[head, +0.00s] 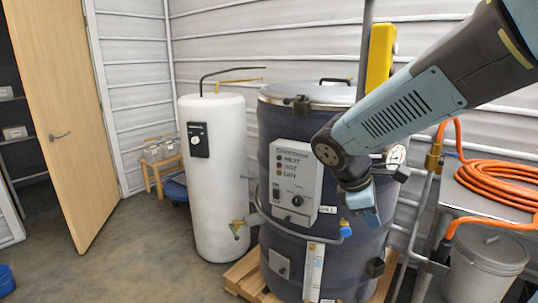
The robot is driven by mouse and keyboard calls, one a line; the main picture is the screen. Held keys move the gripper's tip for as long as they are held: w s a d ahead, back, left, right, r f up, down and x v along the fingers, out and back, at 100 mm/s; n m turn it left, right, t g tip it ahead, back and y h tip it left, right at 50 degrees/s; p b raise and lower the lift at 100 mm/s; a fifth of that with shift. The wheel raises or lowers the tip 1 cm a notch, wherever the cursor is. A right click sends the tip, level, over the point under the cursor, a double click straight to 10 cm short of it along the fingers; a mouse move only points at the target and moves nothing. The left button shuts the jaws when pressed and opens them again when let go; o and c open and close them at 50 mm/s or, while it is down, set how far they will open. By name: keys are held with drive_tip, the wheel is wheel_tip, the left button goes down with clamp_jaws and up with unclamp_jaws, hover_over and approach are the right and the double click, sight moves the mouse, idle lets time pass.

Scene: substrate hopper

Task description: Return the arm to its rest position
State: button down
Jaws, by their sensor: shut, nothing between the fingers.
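My arm reaches in from the upper right and bends down at its wrist in front of the large dark hopper drum. My gripper (369,216) is at the arm's lower end, pointing down, small in the view. It is shut with nothing held, in front of the drum's right side. The dark drum (285,235) stands upright on a wooden pallet (243,274), with a grey control panel (294,182) on its front. Part of the drum is hidden behind my arm. I cannot tell whether the gripper touches the drum.
A white tank (212,215) stands left of the drum. A metal bench (470,200) with a coiled orange hose (500,180) is at the right, above a grey bin (484,268). A wooden door (65,110) stands at the left. The floor (120,255) at front left is mostly clear.

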drive_tip(key=s+d+r+m+t+y, duration=0.1)
drive_tip(key=s+r+m+t+y, duration=0.3)
drive_tip(key=s+r+m, duration=0.4)
drive_tip(key=s+m+y, duration=0.1)
drive_tip(key=m, duration=0.5)
drive_tip(key=shift+s+y, duration=0.25)
drive_tip(key=shift+y, duration=0.05)
drive_tip(key=shift+w, duration=0.25)
